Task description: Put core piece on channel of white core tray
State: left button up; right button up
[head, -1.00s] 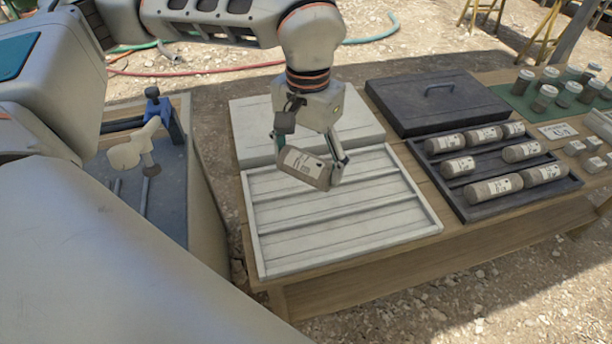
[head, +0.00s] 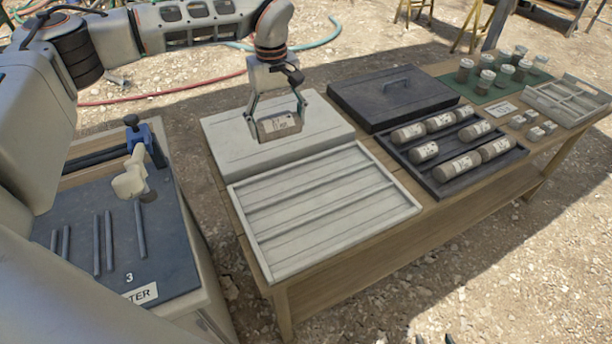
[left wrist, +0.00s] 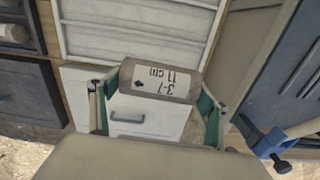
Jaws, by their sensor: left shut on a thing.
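The core piece (head: 281,126) is a short grey-brown cylinder with a white printed label. My left gripper (head: 277,119) is shut on it, one finger at each end, and holds it roughly level. In the head view it overlaps the white lid behind the tray; the gap below it is hard to judge. In the left wrist view the core piece (left wrist: 160,82) lies between the fingers, its label reading upside down. The white core tray (head: 318,210) has long parallel channels, all empty. It also shows at the top of the left wrist view (left wrist: 137,40). My right gripper is not in view.
The white lid (head: 230,145) lies behind the tray. A dark tray (head: 455,185) with several labelled cores and a dark lid (head: 392,97) stand to the right. Several jars (head: 487,80) are further right. A bench with a blue clamp (head: 146,145) stands left.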

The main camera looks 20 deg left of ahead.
pick_arm(q)
jog(key=shift+w+a+f, duration=0.1)
jog(key=shift+w+a, duration=0.1)
jog(key=shift+w, duration=0.1)
notch_tip(320, 180, down, 20)
jog(key=shift+r+b, duration=0.1)
jog(key=shift+b, duration=0.35)
jog(key=o, duration=1.6)
jog(key=shift+a+f, duration=0.1)
jog(key=shift+f, duration=0.1)
jog(key=shift+o, duration=0.2)
jog(key=shift+r, duration=0.1)
notch_tip(320, 180, up, 12)
